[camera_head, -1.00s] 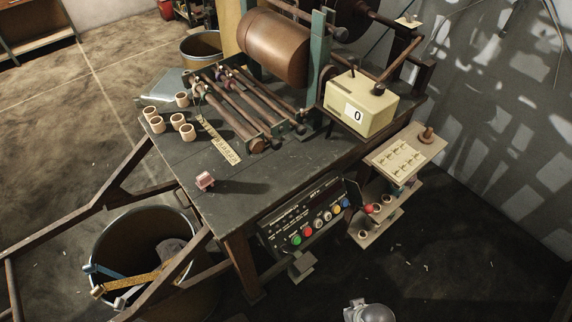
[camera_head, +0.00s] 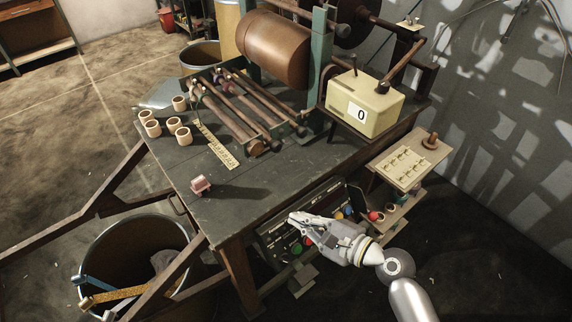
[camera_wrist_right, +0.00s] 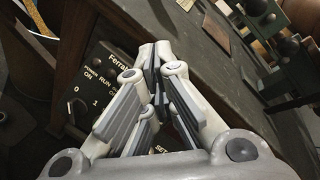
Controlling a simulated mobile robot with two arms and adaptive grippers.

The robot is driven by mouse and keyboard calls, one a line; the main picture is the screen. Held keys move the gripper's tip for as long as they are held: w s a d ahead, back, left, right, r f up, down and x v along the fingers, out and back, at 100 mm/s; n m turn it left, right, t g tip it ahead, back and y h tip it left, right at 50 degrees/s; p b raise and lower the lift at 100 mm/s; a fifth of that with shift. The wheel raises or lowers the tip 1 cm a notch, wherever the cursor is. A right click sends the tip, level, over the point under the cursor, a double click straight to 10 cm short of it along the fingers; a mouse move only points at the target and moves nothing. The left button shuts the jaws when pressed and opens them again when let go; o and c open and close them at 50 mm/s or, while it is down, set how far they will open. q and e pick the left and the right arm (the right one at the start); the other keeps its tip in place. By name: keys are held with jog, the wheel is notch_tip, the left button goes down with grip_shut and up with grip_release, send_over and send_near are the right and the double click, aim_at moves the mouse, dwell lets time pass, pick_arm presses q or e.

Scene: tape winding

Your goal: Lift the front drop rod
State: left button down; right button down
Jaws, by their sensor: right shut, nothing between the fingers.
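Several dark rods (camera_head: 240,105) lie side by side in a frame on the table, below a large brown drum (camera_head: 272,50). I cannot tell which of them is the front drop rod. My right gripper (camera_head: 297,217) is shut and empty, in front of the table's near edge and over the control panel, well apart from the rods. In the right wrist view its fingers (camera_wrist_right: 156,58) meet at the tips, with the panel behind them. My left gripper is not in view.
A small shelf (camera_head: 407,165) hangs at the right. A bin (camera_head: 140,235) stands at the lower left.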

jog(key=w+d+r+m+t, duration=0.3)
jog(key=w+m, duration=0.3)
jog(key=m, duration=0.4)
jog(key=shift+w+r+t, duration=0.15)
jog(key=shift+r+t, duration=0.35)
jog(key=p+x, duration=0.1)
jog(key=x, duration=0.9)
jog(key=shift+f, duration=0.1)
